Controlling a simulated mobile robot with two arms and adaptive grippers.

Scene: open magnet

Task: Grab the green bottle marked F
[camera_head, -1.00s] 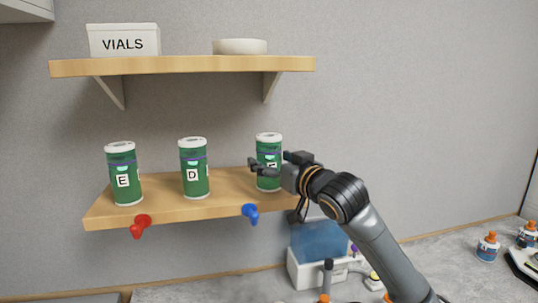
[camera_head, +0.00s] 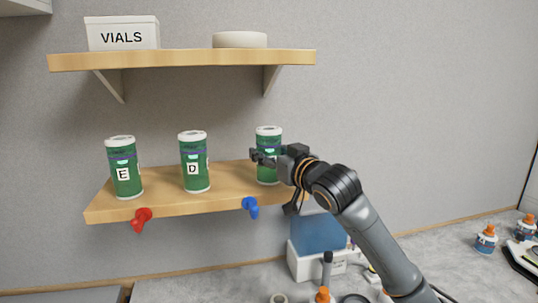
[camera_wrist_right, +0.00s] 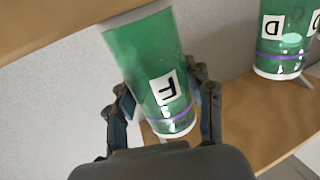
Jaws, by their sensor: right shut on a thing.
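The green bottle marked F (camera_head: 268,174) stands upright at the right end of the lower shelf (camera_head: 225,185). In the right wrist view it appears upside down, with its F label (camera_wrist_right: 164,88) between the fingers. My right gripper (camera_head: 264,157) is shut on this bottle around its upper part, from the right. In the wrist view, the gripper's fingers (camera_wrist_right: 165,92) lie on both sides of the bottle. In the head view the gripper hides most of the label. My left gripper is not in view.
Green bottles marked D (camera_head: 195,163) and E (camera_head: 124,168) stand to the left on the same shelf. An upper shelf (camera_head: 190,60) with a VIALS box (camera_head: 122,34) is above. Red (camera_head: 141,218) and blue (camera_head: 250,206) hooks stick out from the lower shelf's front.

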